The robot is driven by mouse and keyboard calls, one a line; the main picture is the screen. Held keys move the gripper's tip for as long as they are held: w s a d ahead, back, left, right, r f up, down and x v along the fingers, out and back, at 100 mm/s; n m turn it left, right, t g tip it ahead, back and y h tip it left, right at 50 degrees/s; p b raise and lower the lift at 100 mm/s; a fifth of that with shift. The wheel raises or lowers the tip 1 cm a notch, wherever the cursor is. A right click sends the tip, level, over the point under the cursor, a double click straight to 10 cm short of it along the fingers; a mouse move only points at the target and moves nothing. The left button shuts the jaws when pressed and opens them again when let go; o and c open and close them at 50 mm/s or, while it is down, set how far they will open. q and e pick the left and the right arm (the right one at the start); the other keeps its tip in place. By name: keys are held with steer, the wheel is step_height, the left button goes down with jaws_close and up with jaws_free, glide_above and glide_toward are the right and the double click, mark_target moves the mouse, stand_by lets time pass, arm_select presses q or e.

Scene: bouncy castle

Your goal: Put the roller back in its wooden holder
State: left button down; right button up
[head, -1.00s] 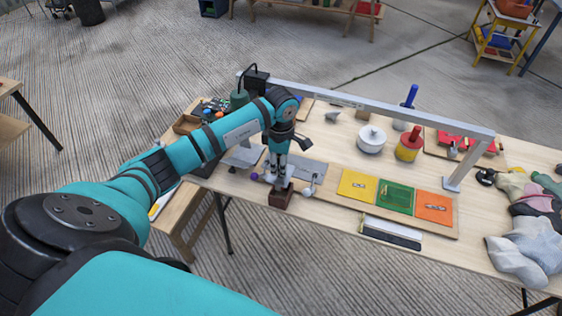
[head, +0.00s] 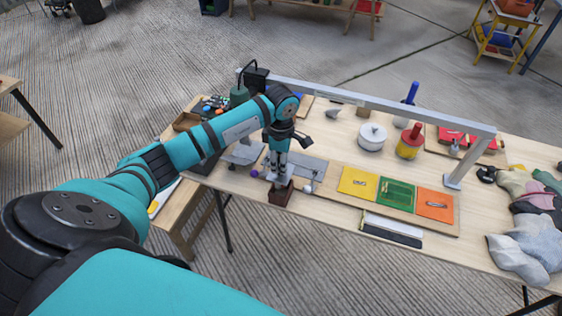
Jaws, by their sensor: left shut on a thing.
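My left gripper (head: 279,179) is at the front left edge of the worktable, pointing down and shut on the roller. The roller shows only as a small pale grey piece (head: 281,184) below the fingers; the rest is hidden by the gripper. A dark brown block that looks like the wooden holder (head: 280,196) is directly under the gripper at the table edge. From this angle I cannot tell whether the roller rests in the holder or is just above it. My right gripper is not in view.
A long grey metal frame (head: 370,100) spans the table behind the gripper. Yellow (head: 357,183), green (head: 396,195) and orange (head: 434,205) squares lie on a board to the right. A white round pot (head: 372,137) stands behind them. Cloths (head: 525,240) lie at far right.

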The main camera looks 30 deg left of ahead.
mark_target(281, 176)
arm_select(q)
steer(key=shift+f, duration=0.15)
steer(key=shift+f+b, duration=1)
steer(key=shift+f, duration=0.1)
steer(key=shift+f, duration=0.15)
steer(key=shift+f+b, duration=0.95)
steer(key=shift+b, duration=0.15)
steer(key=shift+f, duration=0.25)
steer(key=shift+f+b, duration=0.5)
steer(key=shift+b, duration=0.2)
